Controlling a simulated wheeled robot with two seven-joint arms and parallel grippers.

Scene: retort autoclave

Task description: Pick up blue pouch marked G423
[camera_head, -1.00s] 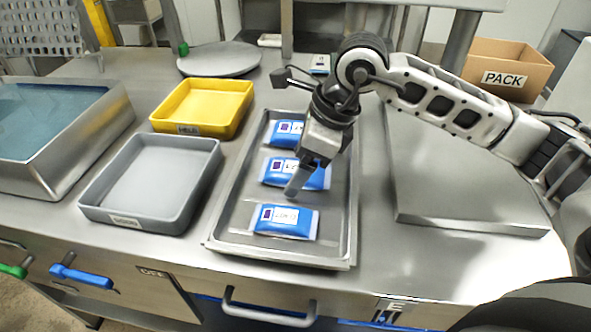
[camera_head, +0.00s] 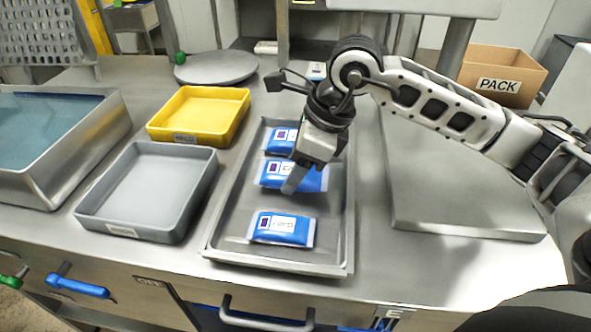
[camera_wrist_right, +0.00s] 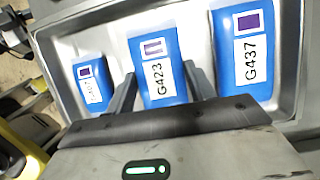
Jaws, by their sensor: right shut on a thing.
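The blue pouch marked G423 (camera_wrist_right: 155,62) lies between the two fingers of my right gripper in the right wrist view. In the head view the same pouch (camera_head: 310,180) is the middle one of three blue pouches over the grey metal tray (camera_head: 349,225). My right gripper (camera_head: 291,184) is shut on it from above, and one finger covers part of its face.
A grey bin (camera_head: 88,214) and a yellow bin (camera_head: 156,131) stand left of the tray. A metal water basin (camera_head: 120,115) is farther left. A flat metal plate (camera_head: 470,205) lies right, under my right arm. A PACK box (camera_head: 500,72) stands back right.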

